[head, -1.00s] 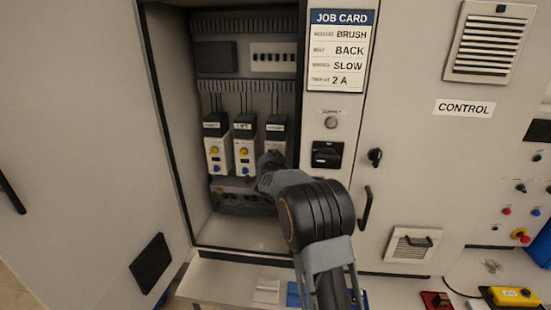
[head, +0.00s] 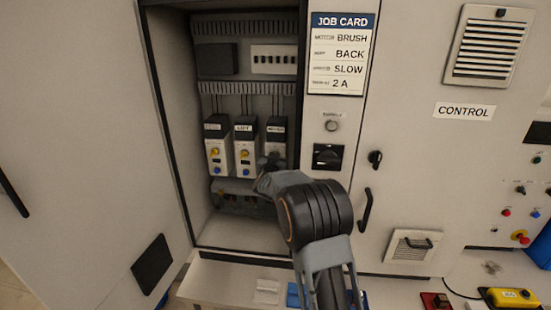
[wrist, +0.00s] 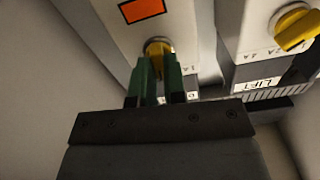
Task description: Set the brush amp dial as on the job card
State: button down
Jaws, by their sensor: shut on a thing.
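The job card (head: 341,55) reads BRUSH, BACK, SLOW and 2 A. Three drive modules stand in a row in the open cabinet. The rightmost module (head: 276,135) is partly hidden by my gripper (head: 273,161); its label is too small to read surely. In the wrist view, my gripper (wrist: 157,68) has its green fingers shut on a yellow dial (wrist: 158,46) on that module's face, below an orange display (wrist: 143,10). The dial's pointer and scale are mostly hidden. The module beside it is labelled LIFT (wrist: 257,86) and has its own yellow dial (wrist: 296,28).
The leftmost module (head: 217,146) stands left of the LIFT module (head: 246,146). The cabinet's walls stand close on both sides. A yellow control box (head: 511,297) lies at bottom right.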

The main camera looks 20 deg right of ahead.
jog(key=shift+f+n, duration=0.2)
jog(key=shift+n, duration=0.5)
jog(key=c, duration=1.2)
grip_release()
jog(key=shift+r, duration=0.15)
jog(key=b+v, duration=0.3)
jog(key=v, duration=1.1)
jog(key=shift+w, duration=0.1)
